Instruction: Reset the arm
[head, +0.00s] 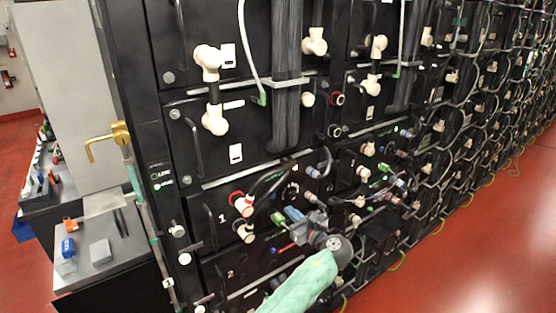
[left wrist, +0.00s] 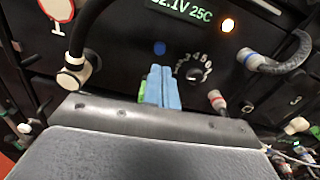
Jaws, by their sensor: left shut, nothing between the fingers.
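My left arm, in a pale green sleeve, reaches up from the bottom of the head view. My left gripper (head: 294,214) is in front of the black battery rack (head: 210,272), near the module marked 1. In the left wrist view its blue fingers (left wrist: 161,86) are closed together with nothing between them. They point at a panel with a round numbered dial (left wrist: 194,75) and a blue button (left wrist: 160,48). Whether the fingertips touch the panel, I cannot tell. My right gripper is in neither view.
A black cable with a white connector (left wrist: 74,74) is left of the fingers, and a grey-ended cable (left wrist: 252,62) is to the right. A grey bench (head: 120,262) with small tools stands at the left. Red floor (head: 490,235) is open at the right.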

